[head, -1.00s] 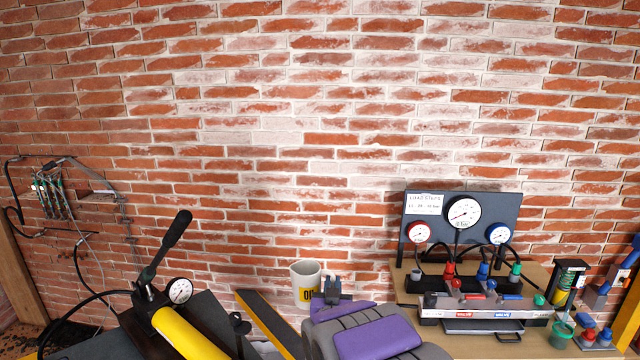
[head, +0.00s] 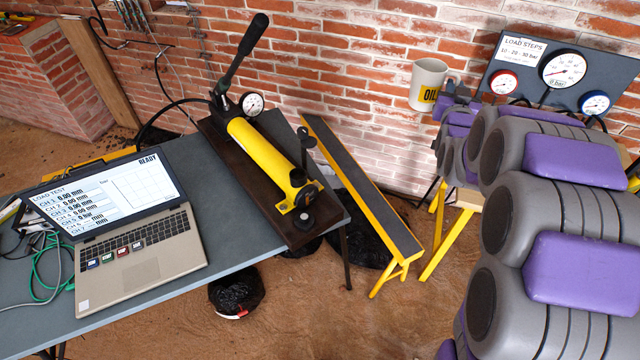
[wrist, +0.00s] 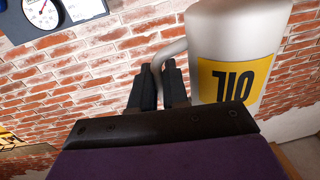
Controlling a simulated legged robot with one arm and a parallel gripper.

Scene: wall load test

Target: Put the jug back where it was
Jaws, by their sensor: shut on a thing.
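The jug is a cream-white cylinder with a yellow label reading OIL. In the head view my gripper (head: 455,92) is at the jug's right side, partly hidden by my arm. The jug's base appears clear of any surface.
A grey table (head: 120,275) holds a laptop (head: 133,235) and a yellow hand pump (head: 265,160). A narrow yellow-edged bench (head: 360,190) stands beside it. A gauge panel (head: 550,75) is at the right, partly behind my arm. Black bags (head: 237,292) lie on the floor.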

